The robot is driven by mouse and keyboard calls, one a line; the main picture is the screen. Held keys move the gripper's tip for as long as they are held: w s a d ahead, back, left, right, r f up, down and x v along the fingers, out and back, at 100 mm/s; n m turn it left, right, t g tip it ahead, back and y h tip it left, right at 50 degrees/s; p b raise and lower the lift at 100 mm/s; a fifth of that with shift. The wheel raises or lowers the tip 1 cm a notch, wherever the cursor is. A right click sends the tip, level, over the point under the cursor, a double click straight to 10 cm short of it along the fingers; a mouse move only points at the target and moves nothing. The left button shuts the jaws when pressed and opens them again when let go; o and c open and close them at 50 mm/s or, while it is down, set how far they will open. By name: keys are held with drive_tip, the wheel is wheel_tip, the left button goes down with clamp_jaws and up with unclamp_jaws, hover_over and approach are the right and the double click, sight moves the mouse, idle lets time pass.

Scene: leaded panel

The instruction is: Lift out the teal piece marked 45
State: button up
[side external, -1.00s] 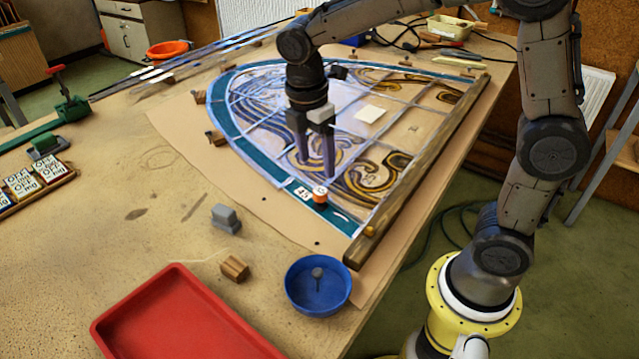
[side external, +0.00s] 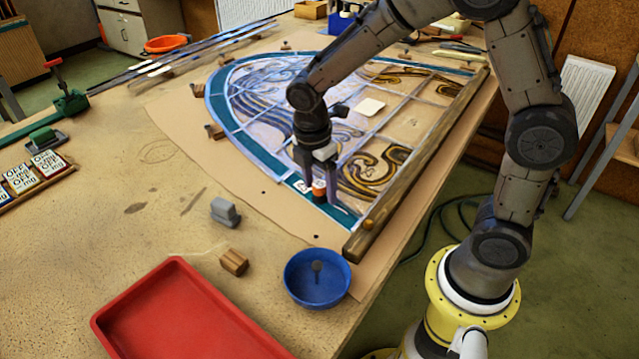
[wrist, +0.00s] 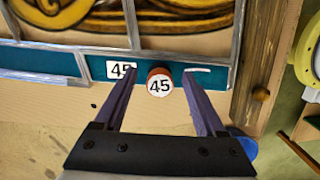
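The teal piece marked 45 (side external: 339,214) lies in the curved teal border at the near end of the leaded panel (side external: 262,92). In the wrist view the teal piece (wrist: 97,62) has a white 45 label (wrist: 120,70) and an orange-red knob (wrist: 158,84) whose white top also reads 45. My gripper (wrist: 159,77) is open, with one finger on each side of the knob and visible gaps to it. In the side view my gripper (side external: 319,192) is low over the piece and partly hides the knob. I cannot tell whether the fingertips touch the glass.
A wooden bar (side external: 420,165) runs along the panel's right edge. Near it are a blue bowl (side external: 318,296), a wooden block (side external: 234,262), a grey block (side external: 225,212) and an empty red tray (side external: 185,325).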

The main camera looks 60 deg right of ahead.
clamp_jaws()
drive_tip(key=c, duration=0.6)
unclamp_jaws()
clamp_jaws()
drive_tip(key=shift+a, duration=1.05)
drive_tip(key=shift+a, duration=0.35)
drive_tip(key=shift+a, duration=1.35)
drive_tip(key=shift+a, duration=0.35)
